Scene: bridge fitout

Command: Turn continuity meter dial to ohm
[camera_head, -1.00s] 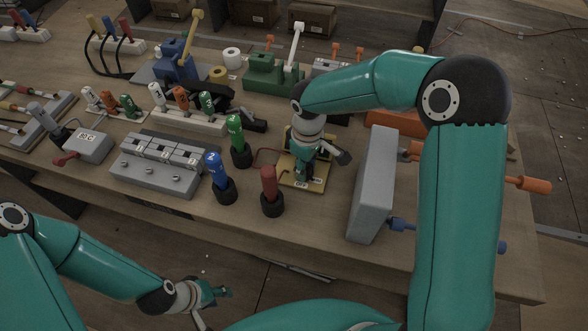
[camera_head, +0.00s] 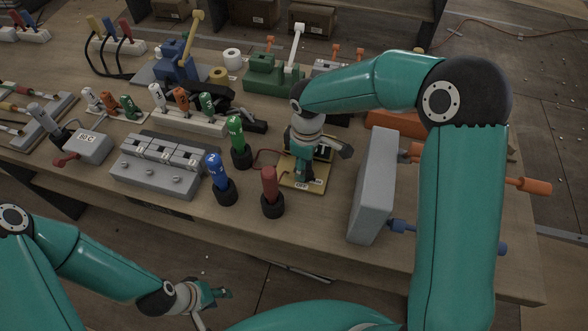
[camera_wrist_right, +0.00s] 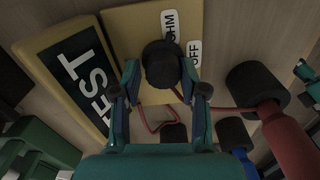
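The continuity meter is a yellow board (camera_head: 308,187) on the bench, with a raised block marked TEST (camera_wrist_right: 78,72) in the right wrist view. OHM (camera_wrist_right: 170,26) and OFF (camera_wrist_right: 194,53) labels lie beside its round black dial (camera_wrist_right: 161,62). My right gripper (camera_wrist_right: 160,72) points down over the board, one finger on each side of the dial, and looks closed on it. In the head view my right gripper (camera_head: 303,176) hides the dial. My left gripper (camera_head: 222,293) is away from the bench at the lower left; its finger opening is too small to judge.
Red (camera_head: 270,190), blue (camera_head: 217,172) and green (camera_head: 237,140) handled probes stand in black holders left of the meter. A grey upright box (camera_head: 373,185) stands close on its right. A thin red lead (camera_wrist_right: 150,127) runs near the board.

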